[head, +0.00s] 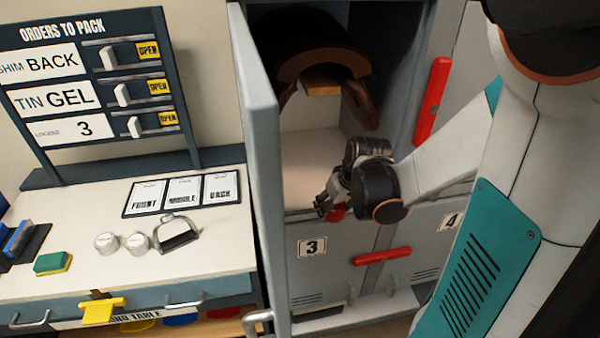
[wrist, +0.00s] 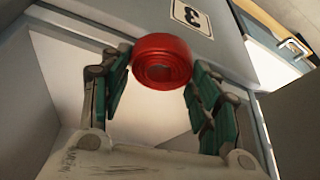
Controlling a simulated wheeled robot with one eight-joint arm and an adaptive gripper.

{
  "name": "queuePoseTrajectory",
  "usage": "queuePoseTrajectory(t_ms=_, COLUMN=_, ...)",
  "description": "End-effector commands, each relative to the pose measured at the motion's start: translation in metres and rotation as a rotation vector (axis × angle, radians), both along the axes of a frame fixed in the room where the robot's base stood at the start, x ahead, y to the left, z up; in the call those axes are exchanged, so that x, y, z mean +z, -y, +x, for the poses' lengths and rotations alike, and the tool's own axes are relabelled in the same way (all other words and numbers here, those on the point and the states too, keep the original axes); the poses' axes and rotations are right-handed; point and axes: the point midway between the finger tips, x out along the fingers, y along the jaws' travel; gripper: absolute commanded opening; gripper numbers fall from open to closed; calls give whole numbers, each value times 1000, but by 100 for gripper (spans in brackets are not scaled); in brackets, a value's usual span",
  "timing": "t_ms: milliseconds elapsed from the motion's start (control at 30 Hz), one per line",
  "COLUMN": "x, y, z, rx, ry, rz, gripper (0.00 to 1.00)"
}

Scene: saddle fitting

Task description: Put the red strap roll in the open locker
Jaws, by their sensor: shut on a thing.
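The red strap roll (wrist: 162,60) is a coiled disc held between the fingertips of my gripper (wrist: 158,76) in the wrist view. In the head view only a small red part of the roll (head: 337,212) shows under my gripper (head: 326,205); the rest is hidden. The open locker (head: 310,170) has a pale floor and a brown saddle (head: 325,65) on a support inside. My gripper and the roll are at the locker's front opening, above the panel marked 3 (head: 312,247). I cannot tell whether the roll is past the front edge.
The locker's grey door (head: 258,130) stands open on the left. Red handles (head: 432,100) mark nearby closed doors. The table (head: 200,265) at left holds two white tins, a stirrup, a green-yellow sponge and cards. An orders board (head: 95,85) stands behind it. The locker floor in front of the saddle looks clear.

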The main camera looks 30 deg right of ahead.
Motion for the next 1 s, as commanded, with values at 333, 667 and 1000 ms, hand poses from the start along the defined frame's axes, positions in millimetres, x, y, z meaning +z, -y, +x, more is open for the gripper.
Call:
queuePoseTrajectory(t_ms=333, x=0, y=3, z=59, rx=1, ry=0, rz=-1, gripper=24)
queuePoseTrajectory(t_ms=667, x=-1, y=5, z=93, rx=0, ry=1, rz=0, gripper=24)
queuePoseTrajectory(t_ms=1000, x=-15, y=5, z=99, rx=0, ry=0, rz=0, gripper=24)
